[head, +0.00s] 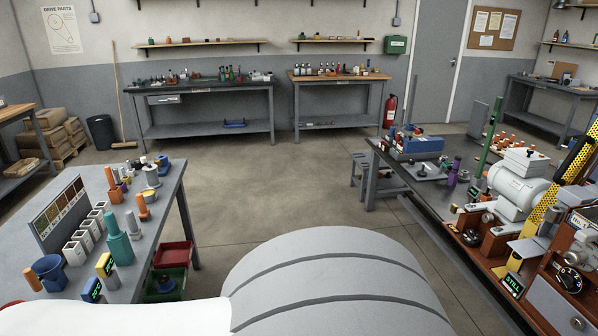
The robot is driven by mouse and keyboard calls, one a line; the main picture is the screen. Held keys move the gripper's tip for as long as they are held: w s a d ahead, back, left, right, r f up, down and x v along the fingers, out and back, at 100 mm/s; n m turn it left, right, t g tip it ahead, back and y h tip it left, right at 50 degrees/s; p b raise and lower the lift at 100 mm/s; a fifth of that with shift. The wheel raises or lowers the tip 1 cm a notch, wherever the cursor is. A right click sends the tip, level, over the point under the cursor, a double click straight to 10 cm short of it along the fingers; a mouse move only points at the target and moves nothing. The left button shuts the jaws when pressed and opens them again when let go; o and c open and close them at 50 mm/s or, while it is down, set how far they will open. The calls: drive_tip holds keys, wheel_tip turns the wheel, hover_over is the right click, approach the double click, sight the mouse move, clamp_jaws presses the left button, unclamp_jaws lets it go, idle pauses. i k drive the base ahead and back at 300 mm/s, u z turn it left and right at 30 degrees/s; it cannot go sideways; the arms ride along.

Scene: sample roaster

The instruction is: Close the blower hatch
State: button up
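A machine stands on the right-hand bench in the head view. It has a white rounded housing (518,187) like a motor or blower, a yellow perforated guard (546,205), a black dial (569,279) and a small display reading "STILL" (514,285). The machine runs off the right and bottom edges of the picture. I cannot single out the blower hatch or tell how far open it is. My gripper is not in view; only large white and grey parts of my own body show along the bottom edge.
The left bench (150,235) carries cups, bottles and colour sample boards. Red (173,255) and green bins sit beside it. The right bench (425,192) holds a blue toolbox (418,146) and a green post. A grey stool (360,170) stands beside it. The middle floor is clear.

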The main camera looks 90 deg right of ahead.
sight(524, 249)
drive_tip(key=z, duration=5.65)
drive_tip(key=i, duration=0.75)
drive_tip(key=u, duration=1)
